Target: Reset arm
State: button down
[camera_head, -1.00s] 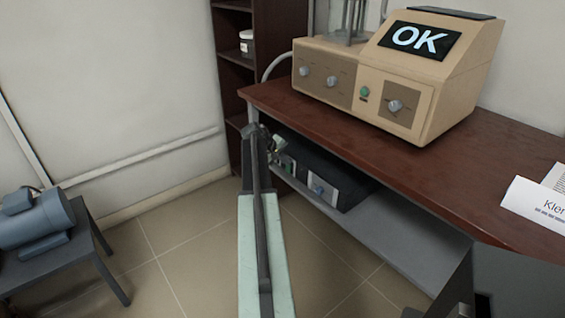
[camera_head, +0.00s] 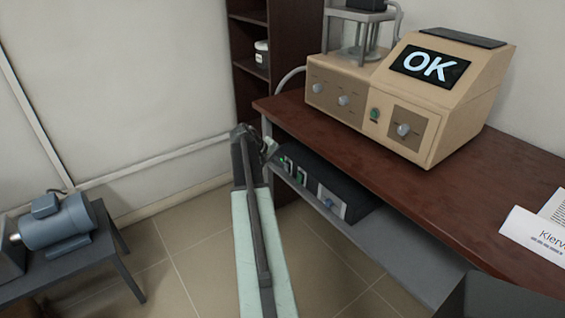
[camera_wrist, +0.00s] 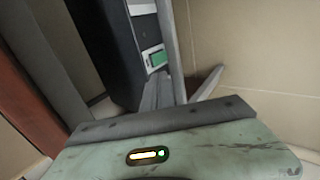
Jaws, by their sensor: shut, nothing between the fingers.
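My arm reaches forward from the bottom of the head view, pale green with a dark bar along it. My gripper (camera_head: 269,148) is at its far end, small in the picture, near the left front corner of the brown table (camera_head: 330,138). It looks empty and shut, and is apart from the tabletop. In the wrist view, my pale green link with a small lit indicator fills the bottom. Beyond it are a dark box with a green switch (camera_wrist: 156,59) and a grey frame bar (camera_wrist: 174,45).
A beige control unit (camera_head: 425,105) showing "OK" stands on the table. A black device (camera_head: 330,190) lies on the shelf below. A dark bookcase (camera_head: 284,75) stands behind. A blue-grey motor (camera_head: 62,225) sits on a low stand at left. Tiled floor between is clear.

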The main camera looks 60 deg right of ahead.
dwell(0.5)
jog(key=w+a+n+t, duration=0.3)
jog(key=w+a+n, duration=0.1)
jog(key=w+a, duration=1.55)
jog(key=w+a+f+n+t+y, duration=0.1)
jog(key=w+a+f+n+y, duration=0.1)
jog(key=a, duration=1.5)
jog(key=w+a+f+n+t+y, duration=0.1)
jog(key=w+a+f, duration=0.1)
jog(key=a, duration=1.5)
jog(key=s+a+f+m+g+y, duration=0.1)
jog(key=s+a+y, duration=0.1)
jog(key=s+a, duration=0.4)
jog(key=s+a+y, duration=0.2)
jog(key=s+a, duration=0.1)
jog(key=a, duration=0.5)
notch_tip(320, 180, up, 20)
jog(key=p, duration=2)
jog(key=shift+a+m+g, duration=0.3)
jog(key=shift+a+m, duration=0.1)
jog(key=shift+a, duration=0.05)
